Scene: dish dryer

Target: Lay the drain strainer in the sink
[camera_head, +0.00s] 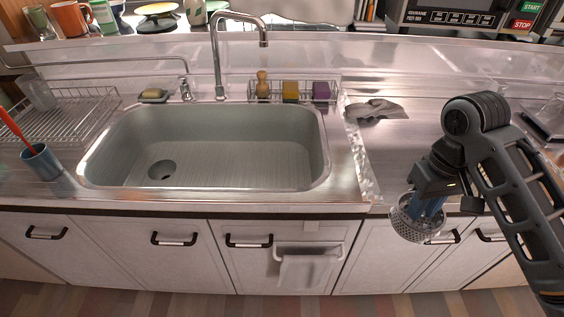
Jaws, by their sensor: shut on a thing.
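The drain strainer (418,225) is a perforated metal basket at the right, in front of the counter's front edge. My gripper (425,205) is shut on it and holds it from above, with the perforated part hanging below the fingers. The fingers partly hide its upper part. The sink (240,165) is a wide pale basin left of centre, well to the left of my gripper. Its round dark drain hole (162,170) shows in the left part of its floor. The basin looks empty.
A tall faucet (217,60) stands behind the sink, beside a caddy (290,98) with sponges and a brush. A dish rack (75,115) and a blue cup (42,162) stand left. A grey cloth (375,109) lies right of the sink. Counter front right is clear.

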